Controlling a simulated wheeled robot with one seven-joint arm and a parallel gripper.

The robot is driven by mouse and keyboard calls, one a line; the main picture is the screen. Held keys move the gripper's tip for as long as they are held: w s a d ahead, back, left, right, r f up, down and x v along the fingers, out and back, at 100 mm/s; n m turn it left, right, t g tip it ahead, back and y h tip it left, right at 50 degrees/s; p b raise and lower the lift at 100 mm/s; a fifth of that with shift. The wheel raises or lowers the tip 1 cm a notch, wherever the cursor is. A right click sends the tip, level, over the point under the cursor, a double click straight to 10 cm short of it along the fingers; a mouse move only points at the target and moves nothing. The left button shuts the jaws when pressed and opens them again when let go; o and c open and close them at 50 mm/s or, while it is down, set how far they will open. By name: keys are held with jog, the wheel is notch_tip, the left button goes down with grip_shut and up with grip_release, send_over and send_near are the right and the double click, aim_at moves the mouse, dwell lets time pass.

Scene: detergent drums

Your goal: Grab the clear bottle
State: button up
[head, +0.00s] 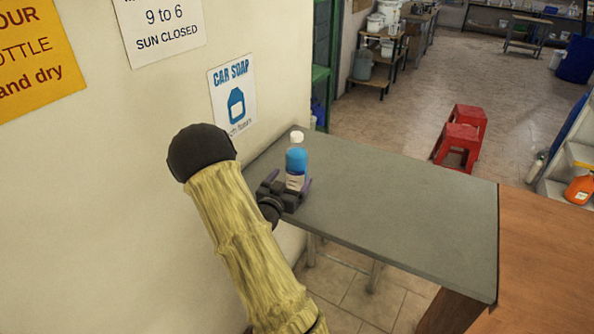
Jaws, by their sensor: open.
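A clear bottle (296,159) with blue liquid, a white cap and a pale label stands upright on the grey table (400,205), near its left end by the wall. My gripper (296,185) is open at the bottle's lower part, with a purple finger showing on either side of it. The bottle's base is partly hidden by the gripper. I cannot tell whether the fingers touch the bottle.
The wall with paper signs (233,95) is close on the left. A brown wooden surface (545,260) adjoins the table at the right. Red stools (462,135) stand on the floor beyond. The table right of the bottle is clear.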

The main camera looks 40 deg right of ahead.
aim_at(294, 144)
jog(key=d, duration=0.1)
jog(key=w+d+p, duration=0.1)
jog(key=d+r+p, duration=0.1)
jog(key=shift+w+d, duration=0.15)
jog(key=shift+w+d+f, duration=0.1)
jog(key=shift+w+d, duration=0.2)
jog(key=shift+d, duration=0.1)
jog(key=shift+c, duration=0.5)
jog(key=c, duration=1.4)
jog(key=shift+o, duration=0.2)
jog(key=shift+r, duration=0.2)
notch_tip(294, 144, up, 10)
jog(key=b, duration=0.2)
jog(key=shift+f+b, duration=0.15)
jog(key=shift+b, duration=0.2)
